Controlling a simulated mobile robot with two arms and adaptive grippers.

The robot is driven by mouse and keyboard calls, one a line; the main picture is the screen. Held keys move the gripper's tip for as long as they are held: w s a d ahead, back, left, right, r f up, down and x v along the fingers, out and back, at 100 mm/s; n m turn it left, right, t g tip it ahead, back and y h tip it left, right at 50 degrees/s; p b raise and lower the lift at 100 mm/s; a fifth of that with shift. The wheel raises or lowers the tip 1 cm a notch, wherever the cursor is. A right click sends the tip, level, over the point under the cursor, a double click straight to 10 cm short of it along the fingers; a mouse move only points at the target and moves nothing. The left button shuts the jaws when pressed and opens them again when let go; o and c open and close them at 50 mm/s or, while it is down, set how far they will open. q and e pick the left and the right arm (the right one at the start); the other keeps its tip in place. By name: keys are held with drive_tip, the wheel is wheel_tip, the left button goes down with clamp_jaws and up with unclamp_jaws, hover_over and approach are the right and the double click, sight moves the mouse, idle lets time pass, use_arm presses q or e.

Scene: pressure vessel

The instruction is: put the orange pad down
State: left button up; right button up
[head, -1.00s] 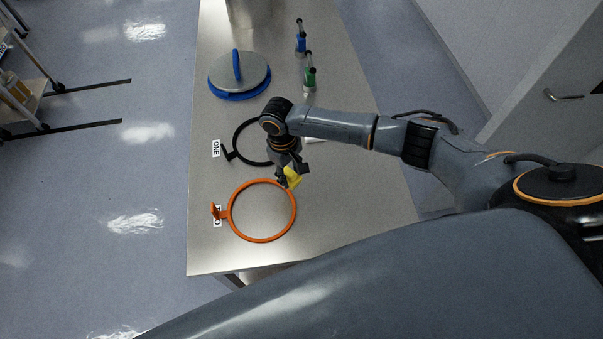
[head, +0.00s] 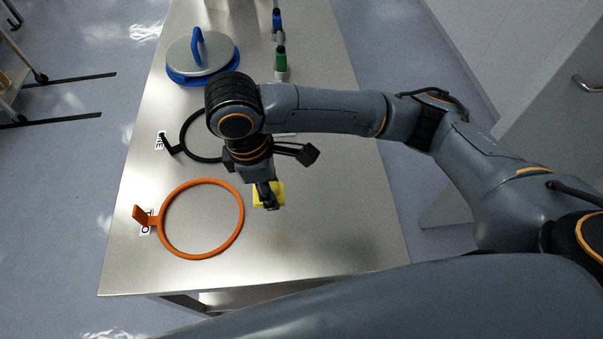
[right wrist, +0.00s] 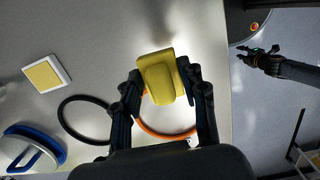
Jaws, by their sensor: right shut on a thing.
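A yellow pad (head: 270,194) is in my right gripper (head: 267,200); no orange pad shows. In the right wrist view the pad (right wrist: 158,78) sits between the two fingers of the right gripper (right wrist: 160,85), which is shut on it. In the head view the pad appears just right of the orange ring (head: 238,222), apart from it, seemingly above the steel table (head: 330,220). How high it is cannot be told. My left gripper (right wrist: 258,56) shows small in the right wrist view, away from the table, fingers apart and empty.
A black ring (head: 187,146) lies behind the orange one. A blue-rimmed disc with a handle (head: 197,55) and green (head: 281,63) and blue (head: 277,22) bottles stand farther back. A white holder with a yellow square (right wrist: 47,73) lies on the table. The table's front right is clear.

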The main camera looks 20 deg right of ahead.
drive_tip(key=shift+w+d+f, duration=0.15)
drive_tip(key=shift+d, duration=0.1)
drive_tip(key=w+d+f, duration=0.3)
drive_tip(key=w, duration=0.3)
hover_over(289, 173)
drive_tip(key=a, duration=0.1)
drive_tip(key=f, duration=0.3)
drive_tip(key=s+f, duration=0.1)
drive_tip(key=f, duration=0.1)
drive_tip(key=shift+f, duration=0.1)
drive_tip(key=shift+w+d+f, duration=0.1)
drive_tip(key=shift+w+f, duration=0.3)
drive_tip(key=shift+f, duration=0.05)
drive_tip(key=shift+w+d+f, duration=0.1)
drive_tip(key=shift+w+f, duration=0.05)
drive_tip(key=shift+f, duration=1.6)
drive_tip(key=shift+f, duration=0.15)
drive_tip(key=o, duration=1)
